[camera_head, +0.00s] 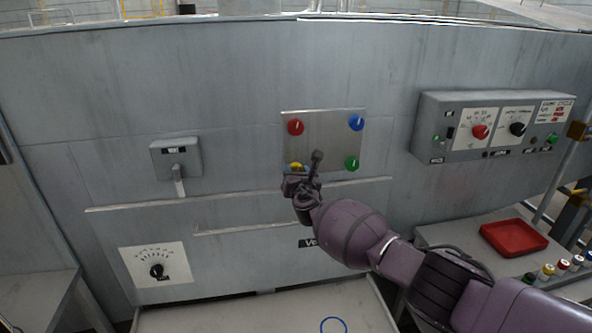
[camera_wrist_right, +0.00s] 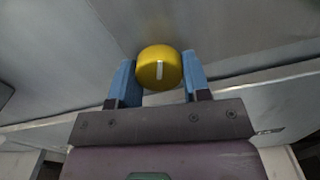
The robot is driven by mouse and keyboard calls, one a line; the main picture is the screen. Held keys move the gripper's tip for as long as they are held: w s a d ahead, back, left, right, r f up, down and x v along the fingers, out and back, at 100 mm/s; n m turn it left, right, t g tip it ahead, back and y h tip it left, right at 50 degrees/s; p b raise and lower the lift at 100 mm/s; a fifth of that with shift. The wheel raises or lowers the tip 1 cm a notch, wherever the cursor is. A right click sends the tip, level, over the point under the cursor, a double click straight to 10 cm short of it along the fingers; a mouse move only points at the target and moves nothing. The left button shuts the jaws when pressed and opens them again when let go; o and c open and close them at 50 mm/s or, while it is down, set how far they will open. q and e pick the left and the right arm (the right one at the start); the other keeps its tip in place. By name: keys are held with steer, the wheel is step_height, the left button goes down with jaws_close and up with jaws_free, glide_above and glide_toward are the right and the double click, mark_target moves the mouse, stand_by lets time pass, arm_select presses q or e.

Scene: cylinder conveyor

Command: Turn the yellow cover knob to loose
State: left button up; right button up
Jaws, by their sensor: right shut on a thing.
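The yellow cover knob (camera_head: 296,166) is at the lower left corner of a square metal cover plate (camera_head: 325,135) on the grey wall. In the right wrist view the yellow knob (camera_wrist_right: 159,68) shows whole, with a white mark pointing roughly straight down the picture. My right gripper (camera_wrist_right: 160,80) has its two blue fingers on either side of the knob and is shut on it. Its wrist (camera_head: 303,190) is just below the plate. My left gripper is not in view.
Red (camera_head: 295,127), blue (camera_head: 356,122) and green (camera_head: 352,163) knobs sit at the plate's other corners. A lever box (camera_head: 176,157) is to the left, and a control box (camera_head: 490,125) juts out at right. A red tray (camera_head: 513,238) lies on the right-hand ledge.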

steer(key=shift+n+p, duration=0.6)
steer(key=shift+n, duration=0.9)
steer(key=o, duration=0.9)
steer(key=shift+s+d, duration=0.1)
steer(key=shift+s, duration=0.05)
steer(key=shift+s+d, duration=0.35)
steer(key=shift+s, duration=1.35)
steer(key=shift+s+d, duration=0.35)
steer(key=shift+s, duration=1.4)
steer(key=shift+s+d, duration=0.35)
steer(key=shift+s, duration=1.35)
